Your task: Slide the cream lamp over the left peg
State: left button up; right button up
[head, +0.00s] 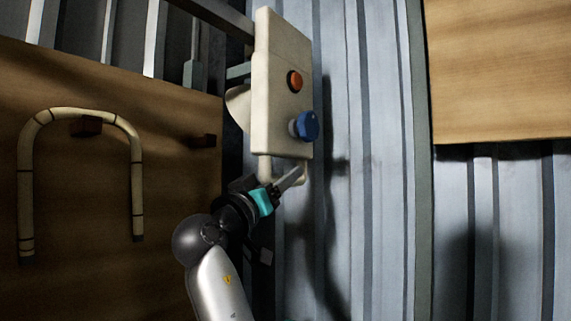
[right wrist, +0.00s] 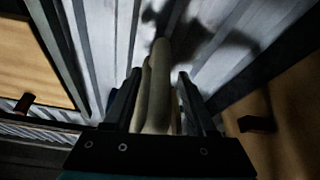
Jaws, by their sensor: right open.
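Nothing in view is clearly a lamp. A cream, U-shaped piece with dark bands (head: 137,175) hangs by its bend over the dark left peg (head: 85,127) on a wooden board, its legs pointing down. A pale, rounded cone (head: 239,108) sits partly hidden behind a cream panel (head: 275,120). My right gripper (head: 296,178) is just below the panel, with its jaws open beside a thin cream loop (head: 264,168). In the right wrist view, a cream rounded piece (right wrist: 157,90) stands between the open fingers. My left gripper is out of view.
The panel has an orange button (head: 294,81) and a blue knob (head: 309,126). A second dark peg (head: 204,140) is bare on the wooden board (head: 70,200). Another wooden board (head: 500,70) is at upper right. The corrugated wall (head: 370,200) between is clear.

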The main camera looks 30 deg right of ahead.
jog(key=shift+x, duration=0.95)
grip_shut()
dwell(0.8)
